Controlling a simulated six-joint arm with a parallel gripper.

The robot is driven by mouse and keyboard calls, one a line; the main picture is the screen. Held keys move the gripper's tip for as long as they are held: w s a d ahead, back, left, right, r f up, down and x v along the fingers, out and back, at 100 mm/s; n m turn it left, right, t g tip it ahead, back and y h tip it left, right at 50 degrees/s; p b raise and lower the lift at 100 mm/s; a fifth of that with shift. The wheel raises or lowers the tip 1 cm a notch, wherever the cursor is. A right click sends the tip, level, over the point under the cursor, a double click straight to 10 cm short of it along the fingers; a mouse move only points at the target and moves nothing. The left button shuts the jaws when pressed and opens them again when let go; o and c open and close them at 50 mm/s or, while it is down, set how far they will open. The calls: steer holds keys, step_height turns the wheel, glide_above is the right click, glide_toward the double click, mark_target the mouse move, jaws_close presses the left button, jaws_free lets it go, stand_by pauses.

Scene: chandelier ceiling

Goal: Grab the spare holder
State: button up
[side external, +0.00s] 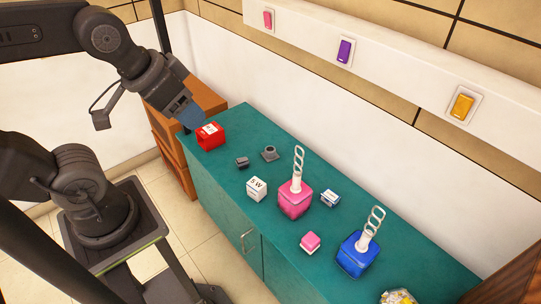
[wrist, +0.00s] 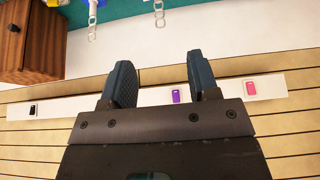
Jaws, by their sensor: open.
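A small grey piece with a round collar on a flat base (side external: 270,153) stands on the green counter (side external: 222,178); it looks like a holder, but I cannot tell for sure that it is the spare one. A small dark block (side external: 242,162) lies to its left. My gripper (side external: 203,116) is above the far left end of the counter, over a red box (side external: 210,136), apart from the grey piece. In the wrist view my gripper (wrist: 160,60) has its two fingers spread with nothing between them. The grey piece does not show there.
A pink cube (side external: 295,200) and a blue cube (side external: 357,255) carry upright white chain-like stems. A white box (side external: 256,188), a small blue-white box (side external: 330,198) and a pink box (side external: 310,242) stand nearby. A wooden cabinet (side external: 170,125) adjoins the counter's left end. Switches line the wall behind.

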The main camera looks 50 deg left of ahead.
steer(key=o, duration=0.3)
